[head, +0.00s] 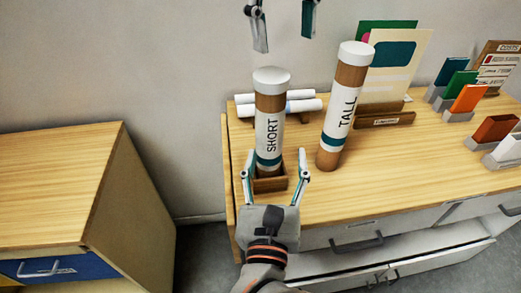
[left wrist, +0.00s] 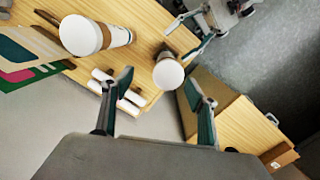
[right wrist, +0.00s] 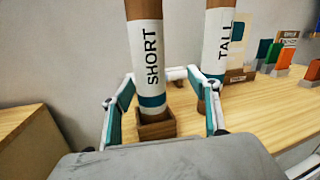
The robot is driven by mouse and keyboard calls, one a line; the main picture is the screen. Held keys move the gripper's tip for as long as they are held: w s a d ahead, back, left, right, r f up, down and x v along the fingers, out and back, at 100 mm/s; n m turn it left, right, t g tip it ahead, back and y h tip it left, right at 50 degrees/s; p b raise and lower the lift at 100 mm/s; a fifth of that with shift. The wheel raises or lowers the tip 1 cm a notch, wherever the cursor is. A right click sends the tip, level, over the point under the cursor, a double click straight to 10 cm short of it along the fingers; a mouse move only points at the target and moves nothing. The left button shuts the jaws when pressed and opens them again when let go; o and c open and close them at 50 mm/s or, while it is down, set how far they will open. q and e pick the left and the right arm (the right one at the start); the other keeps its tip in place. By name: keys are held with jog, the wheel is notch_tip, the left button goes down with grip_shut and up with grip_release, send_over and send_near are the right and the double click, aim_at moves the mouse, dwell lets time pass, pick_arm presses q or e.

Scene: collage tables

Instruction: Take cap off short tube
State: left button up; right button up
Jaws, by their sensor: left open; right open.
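The short tube (head: 269,125) is a brown cardboard tube with a white "SHORT" label, upright in a small wooden holder (head: 270,184). Its white cap (head: 271,76) is on top and also shows in the left wrist view (left wrist: 168,74). My left gripper (head: 284,40) is open and empty above the cap, apart from it. My right gripper (head: 273,172) is open low at the front of the tube, with a finger to each side near the holder. In the right wrist view the short tube (right wrist: 147,60) stands between the fingers; contact is not clear.
The tall tube (head: 342,105) with a white cap stands just right of the short tube. White paper rolls (head: 300,105) lie behind. Cards in holders (head: 466,98) fill the right side. A second cabinet (head: 60,190) stands left across a gap.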

aim_at(272, 74)
pick_arm(q)
jog(key=shift+s+a+r+t+y, duration=0.15)
jog(key=shift+a+r+y, duration=0.1)
jog(key=shift+a, duration=0.25)
jog(key=shift+s+a+r+t+y, duration=0.15)
jog(key=shift+a+y, duration=0.1)
jog(key=shift+a, duration=0.2)
pick_arm(e)
jog(key=shift+s+a+r+m+g+y, duration=0.1)
jog(key=shift+a+r+m+g+y, duration=0.15)
jog(key=shift+a, duration=0.2)
jog(key=shift+a+r+m+g+y, duration=0.15)
jog(key=shift+a+r+m+g, duration=0.1)
jog(key=shift+a+m, duration=0.15)
pick_arm(q)
jog(key=shift+w, duration=0.1)
pick_arm(e)
jog(key=shift+w+d+f, duration=0.1)
jog(key=shift+w, duration=3.85)
jog(key=c, duration=1.7)
pick_arm(q)
jog(key=shift+o, duration=0.8)
pick_arm(e)
grip_shut()
pick_arm(q)
jog(key=shift+r+m, duration=1.5)
jog(key=shift+r, duration=0.55)
notch_tip(272, 74, down, 12)
jog(key=shift+r, duration=0.15)
jog(key=shift+c, duration=0.3)
